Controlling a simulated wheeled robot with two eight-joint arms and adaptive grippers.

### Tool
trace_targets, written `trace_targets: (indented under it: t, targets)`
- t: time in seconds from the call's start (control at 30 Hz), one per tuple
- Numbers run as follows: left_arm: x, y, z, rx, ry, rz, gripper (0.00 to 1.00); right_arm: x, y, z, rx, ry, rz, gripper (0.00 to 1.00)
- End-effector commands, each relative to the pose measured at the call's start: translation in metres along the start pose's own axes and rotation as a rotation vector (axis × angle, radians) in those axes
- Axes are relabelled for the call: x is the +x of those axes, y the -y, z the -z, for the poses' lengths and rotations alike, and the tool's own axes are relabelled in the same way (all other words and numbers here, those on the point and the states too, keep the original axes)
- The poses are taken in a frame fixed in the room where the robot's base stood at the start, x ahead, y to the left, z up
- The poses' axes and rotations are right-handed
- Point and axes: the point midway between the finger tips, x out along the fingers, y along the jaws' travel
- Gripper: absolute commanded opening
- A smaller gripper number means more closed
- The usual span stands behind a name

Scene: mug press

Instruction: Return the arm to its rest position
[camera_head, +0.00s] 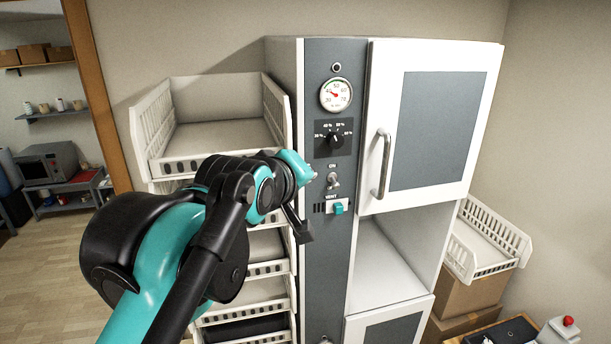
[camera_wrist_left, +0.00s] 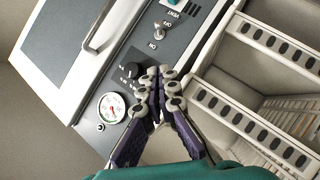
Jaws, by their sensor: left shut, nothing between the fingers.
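My left arm (camera_head: 243,205) reaches up from the bottom left in the head view, in front of the white tray rack and beside the grey control panel (camera_head: 317,253). My left gripper (camera_wrist_left: 160,76) shows in the wrist view, with its purple and grey fingers shut and nothing between them. Its fingertips overlap the panel's edge by the black dial knob (camera_wrist_left: 131,70); I cannot tell how far off the panel they are. In the head view the fingers are mostly hidden behind the wrist. My right gripper is in neither view.
The cabinet's upper door (camera_head: 435,125) is closed, with a bar handle (camera_head: 380,165). An open shelf lies below. The panel bears a gauge (camera_head: 336,94), a toggle (camera_head: 334,180) and a teal vent switch (camera_head: 338,208). The tray rack (camera_head: 155,128) stands left; a white crate (camera_head: 490,266) sits on boxes right.

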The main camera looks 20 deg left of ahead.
Motion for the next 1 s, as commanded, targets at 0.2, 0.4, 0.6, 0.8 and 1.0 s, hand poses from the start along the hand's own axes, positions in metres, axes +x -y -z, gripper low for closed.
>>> trace_targets:
  t: [0.2, 0.4, 0.6, 0.8, 1.0]
  targets:
    - [0.002, 0.003, -0.003, 0.004, 0.002, 0.002, 0.0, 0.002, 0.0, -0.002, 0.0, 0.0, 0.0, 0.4]
    - [0.029, 0.067, -0.059, 0.098, 0.045, 0.045, 0.0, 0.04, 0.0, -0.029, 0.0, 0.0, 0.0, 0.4]
    - [0.072, 0.185, -0.164, 0.29, 0.147, 0.12, 0.0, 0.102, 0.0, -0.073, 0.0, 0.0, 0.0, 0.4]
    - [0.103, 0.305, -0.27, 0.485, 0.267, 0.178, 0.0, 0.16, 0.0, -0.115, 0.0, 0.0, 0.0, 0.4]
    - [0.123, 0.421, -0.372, 0.671, 0.397, 0.213, 0.0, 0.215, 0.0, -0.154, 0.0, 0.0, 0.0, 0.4]
